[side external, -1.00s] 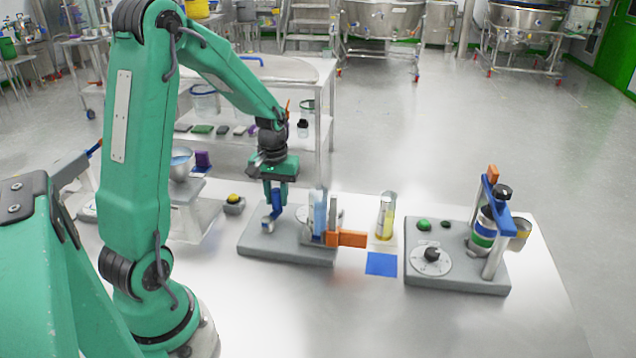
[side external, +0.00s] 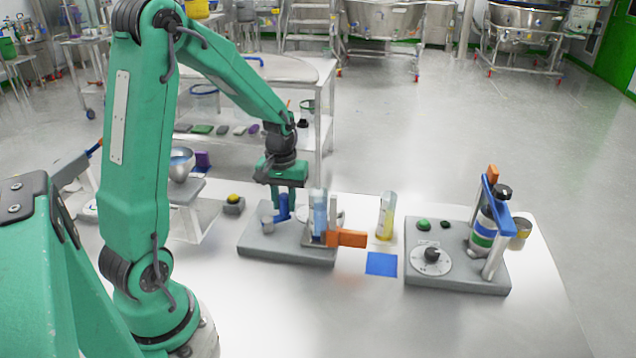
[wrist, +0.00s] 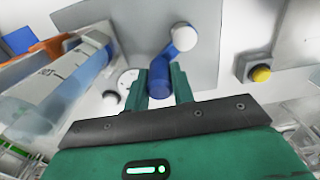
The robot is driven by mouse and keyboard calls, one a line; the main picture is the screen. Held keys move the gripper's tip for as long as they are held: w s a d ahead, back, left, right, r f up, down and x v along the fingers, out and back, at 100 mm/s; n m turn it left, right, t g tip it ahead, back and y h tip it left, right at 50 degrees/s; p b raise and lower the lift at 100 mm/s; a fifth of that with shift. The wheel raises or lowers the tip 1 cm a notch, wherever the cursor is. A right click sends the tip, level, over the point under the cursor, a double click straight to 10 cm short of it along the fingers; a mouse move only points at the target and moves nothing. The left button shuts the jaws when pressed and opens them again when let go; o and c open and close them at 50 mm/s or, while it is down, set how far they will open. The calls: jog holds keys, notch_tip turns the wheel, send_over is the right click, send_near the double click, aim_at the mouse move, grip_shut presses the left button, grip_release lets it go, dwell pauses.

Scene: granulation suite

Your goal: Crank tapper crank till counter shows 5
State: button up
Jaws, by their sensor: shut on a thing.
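The tapper has a grey base (side external: 270,246) on the table, with a clear cylinder (side external: 320,212) of blue contents at its right side. Its blue crank (side external: 284,208) is on the left of the base. My gripper (side external: 280,212) points down over it. In the wrist view, my gripper (wrist: 160,88) is shut on the crank's blue handle, and the crank arm (wrist: 177,45) runs up and right to a pale round end. A white dial (wrist: 127,82) lies beside it, partly covered. I cannot read any counter number.
An orange block (side external: 347,238) juts from the tapper's right. A cylinder with yellow contents (side external: 385,217) stands behind a blue square (side external: 381,264). A second device on a grey base (side external: 460,281) stands at right. A yellow button box (side external: 233,204) sits behind left. The front table is clear.

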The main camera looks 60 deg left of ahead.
aim_at(277, 240)
jog(key=shift+s+d, duration=0.3)
jog(key=shift+d, duration=0.3)
jog(key=shift+s+d, duration=0.85)
jog(key=shift+d, duration=0.05)
jog(key=shift+s+d, duration=0.2)
jog(key=shift+s, duration=0.35)
jog(key=shift+s+d, duration=0.15)
jog(key=shift+s, duration=0.4)
